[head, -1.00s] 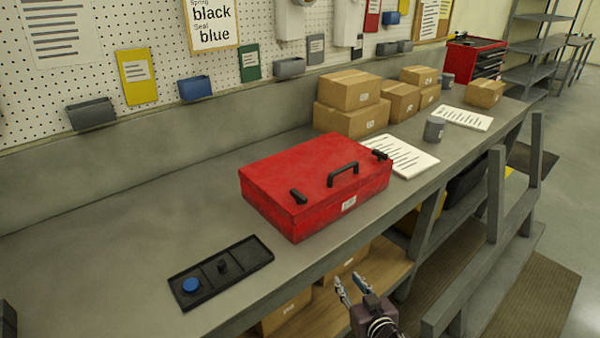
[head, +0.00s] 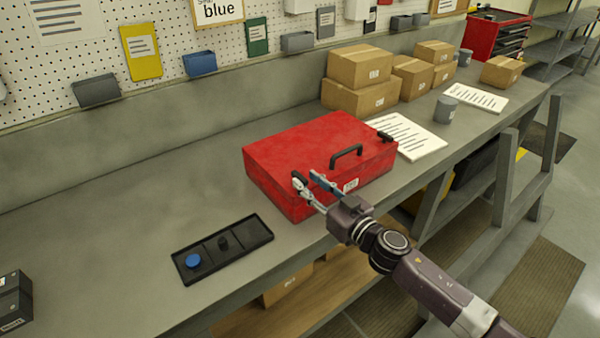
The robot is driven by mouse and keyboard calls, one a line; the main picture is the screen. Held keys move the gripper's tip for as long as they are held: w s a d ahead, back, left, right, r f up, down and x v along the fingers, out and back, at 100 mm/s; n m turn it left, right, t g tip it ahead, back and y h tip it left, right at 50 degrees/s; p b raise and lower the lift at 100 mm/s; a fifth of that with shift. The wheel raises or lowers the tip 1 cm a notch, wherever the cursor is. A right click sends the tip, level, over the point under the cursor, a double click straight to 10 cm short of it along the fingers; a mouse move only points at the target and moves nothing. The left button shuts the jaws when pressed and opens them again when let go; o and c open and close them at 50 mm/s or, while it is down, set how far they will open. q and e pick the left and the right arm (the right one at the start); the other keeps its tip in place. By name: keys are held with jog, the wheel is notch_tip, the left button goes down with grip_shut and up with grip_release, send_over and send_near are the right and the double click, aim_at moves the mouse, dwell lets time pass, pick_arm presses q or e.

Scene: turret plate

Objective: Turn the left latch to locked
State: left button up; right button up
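The red case (head: 300,152) lies closed on the grey workbench, with a black carry handle (head: 346,155) on its lid near the front edge. The left latch (head: 299,176) is a small black piece at the lid's front left corner, partly hidden by my gripper. The right latch (head: 385,137) is black and sits at the front right corner. My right gripper (head: 305,179) is open, its two fingertips at the left latch. I cannot tell whether they touch it or how the latch is turned. My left gripper is not in view.
A black tray (head: 243,234) with a blue round piece (head: 193,261) and a black piece (head: 223,243) lies left of the case. A dark box (head: 14,302) stands at the far left. Cardboard boxes (head: 362,70), papers (head: 412,139) and a grey cup (head: 446,108) are to the right.

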aim_at(299, 175)
jog(key=shift+x, duration=2.05)
grip_shut()
